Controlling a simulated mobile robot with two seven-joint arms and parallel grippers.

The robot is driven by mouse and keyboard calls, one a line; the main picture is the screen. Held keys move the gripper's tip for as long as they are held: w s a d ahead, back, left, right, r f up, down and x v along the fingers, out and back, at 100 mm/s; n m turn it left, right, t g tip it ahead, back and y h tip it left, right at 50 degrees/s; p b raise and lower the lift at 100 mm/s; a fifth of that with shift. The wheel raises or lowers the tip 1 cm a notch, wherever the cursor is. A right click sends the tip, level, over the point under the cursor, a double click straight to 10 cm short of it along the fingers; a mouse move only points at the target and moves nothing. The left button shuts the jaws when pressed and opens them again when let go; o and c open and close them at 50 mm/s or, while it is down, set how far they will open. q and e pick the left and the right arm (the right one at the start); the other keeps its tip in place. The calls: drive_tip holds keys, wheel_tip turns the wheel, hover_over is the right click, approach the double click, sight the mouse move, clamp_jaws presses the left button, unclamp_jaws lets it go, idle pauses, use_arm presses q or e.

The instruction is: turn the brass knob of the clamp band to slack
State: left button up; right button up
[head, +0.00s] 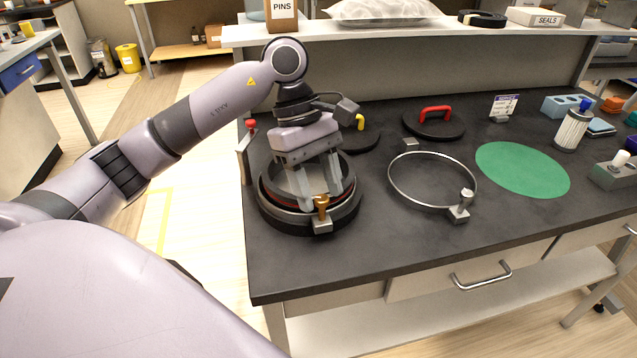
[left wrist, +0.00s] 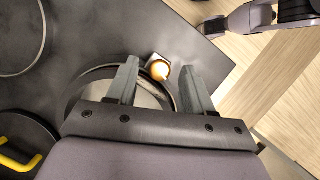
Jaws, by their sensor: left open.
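The brass knob (head: 321,203) stands on a small metal block at the front of the clamp band (head: 285,213), which lies around a round port on the dark worktop. A red line runs around the port. My left gripper (head: 320,196) is over the port, pointing down, with its fingers apart. In the left wrist view the brass knob (left wrist: 159,70) shows between the two open fingers (left wrist: 158,76), with space on both sides. I cannot tell whether the fingertips reach down to its height. My right gripper is in neither view.
A loose metal band (head: 390,185) with a grey knob lies to the right, before a green round mat (head: 522,168). Black lids with a red handle (head: 435,112) and a yellow handle (head: 360,121) lie behind. A red-tipped lever (head: 251,125) stands at the worktop's left edge.

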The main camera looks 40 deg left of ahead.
use_arm(q)
drive_tip(key=shift+c, duration=0.3)
clamp_jaws()
drive_tip(key=shift+f, duration=0.1)
